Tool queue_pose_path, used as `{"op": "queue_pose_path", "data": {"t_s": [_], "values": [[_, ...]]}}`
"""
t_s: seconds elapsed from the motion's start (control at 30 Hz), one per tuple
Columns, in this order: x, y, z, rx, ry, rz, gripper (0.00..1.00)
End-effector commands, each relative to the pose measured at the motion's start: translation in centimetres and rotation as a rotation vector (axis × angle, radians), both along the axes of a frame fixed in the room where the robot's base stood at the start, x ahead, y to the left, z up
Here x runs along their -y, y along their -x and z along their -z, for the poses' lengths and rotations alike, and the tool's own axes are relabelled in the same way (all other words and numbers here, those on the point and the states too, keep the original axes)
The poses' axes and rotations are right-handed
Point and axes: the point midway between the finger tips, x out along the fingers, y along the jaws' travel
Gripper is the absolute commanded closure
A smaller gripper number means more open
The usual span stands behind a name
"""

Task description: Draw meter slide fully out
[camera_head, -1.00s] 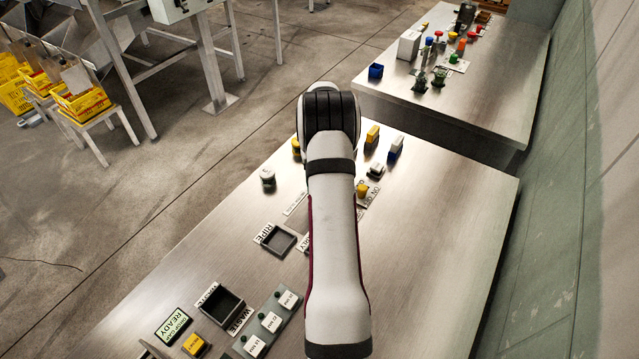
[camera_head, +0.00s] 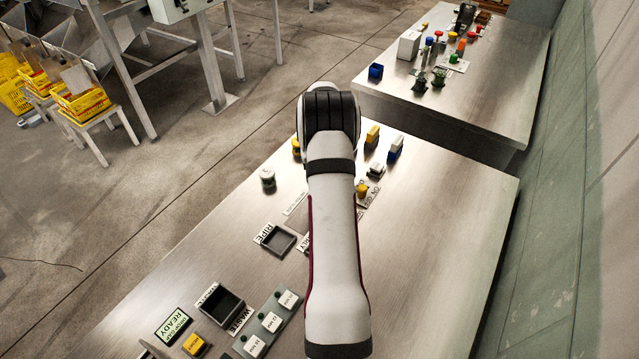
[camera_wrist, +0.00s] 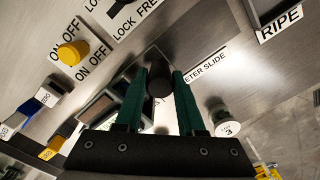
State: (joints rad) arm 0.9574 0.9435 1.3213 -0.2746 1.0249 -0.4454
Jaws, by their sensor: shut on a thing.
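In the wrist view my gripper (camera_wrist: 158,92) has its two green fingers shut around a dark round knob (camera_wrist: 159,82). The knob stands beside the label "METER SLIDE" (camera_wrist: 206,66), whose first letter is partly hidden by a finger. A dark-framed opening (camera_wrist: 122,86) lies by the fingers, partly covered by them. How far the slide stands out cannot be told. In the head view my own arm hides the gripper and the knob.
A yellow knob (camera_wrist: 72,53) sits by ON/OFF labels. A white-topped cylinder (camera_wrist: 224,122) stands right of the fingers. The RIPE bin (camera_head: 278,239), the WASTE bin (camera_head: 221,305) and a row of white-labelled blocks (camera_head: 272,322) lie nearer. The bench's right side is clear.

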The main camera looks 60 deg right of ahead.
Motion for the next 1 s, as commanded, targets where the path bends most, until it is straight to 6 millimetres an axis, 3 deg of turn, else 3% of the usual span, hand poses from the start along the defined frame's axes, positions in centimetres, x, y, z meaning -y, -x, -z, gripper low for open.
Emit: {"op": "queue_pose_path", "data": {"t_s": [0.57, 1.0], "values": [[-0.3, 0.0, -0.1, 0.001, 0.001, 0.000, 1.00], [-9.5, -0.1, -0.1, 0.001, 0.000, -0.002, 1.00]]}}
